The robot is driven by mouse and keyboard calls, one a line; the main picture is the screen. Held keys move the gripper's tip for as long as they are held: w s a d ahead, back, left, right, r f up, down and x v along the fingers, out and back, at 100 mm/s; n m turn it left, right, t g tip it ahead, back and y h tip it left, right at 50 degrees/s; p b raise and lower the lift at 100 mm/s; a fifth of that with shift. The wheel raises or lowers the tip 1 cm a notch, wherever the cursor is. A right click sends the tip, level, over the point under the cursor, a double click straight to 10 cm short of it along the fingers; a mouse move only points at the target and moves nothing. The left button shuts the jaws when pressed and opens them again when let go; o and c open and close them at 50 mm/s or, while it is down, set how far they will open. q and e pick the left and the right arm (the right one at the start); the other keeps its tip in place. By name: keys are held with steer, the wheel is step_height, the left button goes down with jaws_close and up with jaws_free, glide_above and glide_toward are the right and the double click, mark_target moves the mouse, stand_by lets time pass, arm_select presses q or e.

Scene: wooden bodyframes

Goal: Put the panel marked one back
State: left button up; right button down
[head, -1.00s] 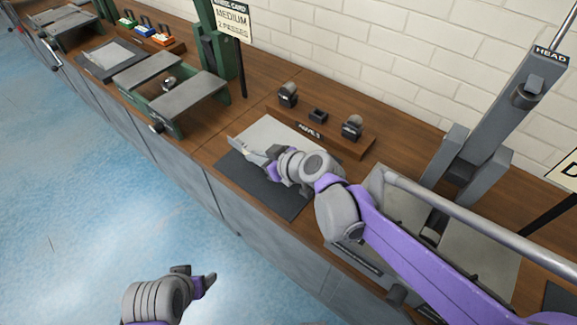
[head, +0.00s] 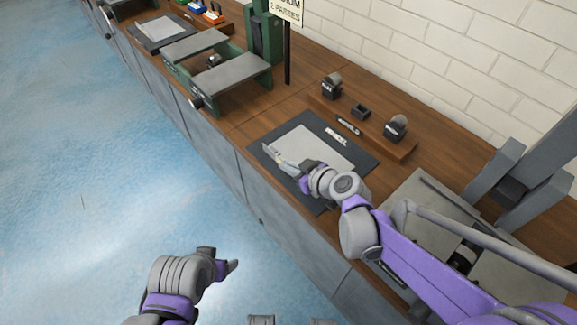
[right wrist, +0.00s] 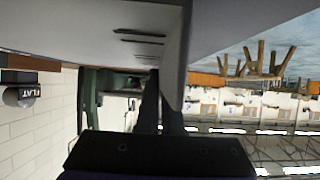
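A light grey panel (head: 318,148) lies on or just above a dark mat (head: 262,148) on the wooden bench. A dark border of mat shows around it. It has a raised edge on its left side. No number on it can be read. My right gripper (head: 284,164) is at this near left edge and looks shut on it. In the right wrist view, the dark fingers (right wrist: 163,105) close on a grey sheet (right wrist: 225,25) with slots. My left gripper (head: 233,266) hangs over the floor, away from the bench; its finger gap cannot be made out.
Behind the mat is a wooden rack (head: 378,138) with small dark tools. A green press frame (head: 235,75) stands to the left. A large grey machine (head: 515,185) stands right, near my right arm. A white brick wall is behind. The floor in front is clear.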

steer(key=c, duration=1.1)
jaws_free()
steer(key=shift+o, duration=0.2)
steer(key=shift+s+d+r, duration=0.15)
steer(key=shift+r, duration=0.05)
steer(key=p+v, duration=0.1)
steer(key=v, duration=0.6)
steer(key=shift+s, duration=0.1)
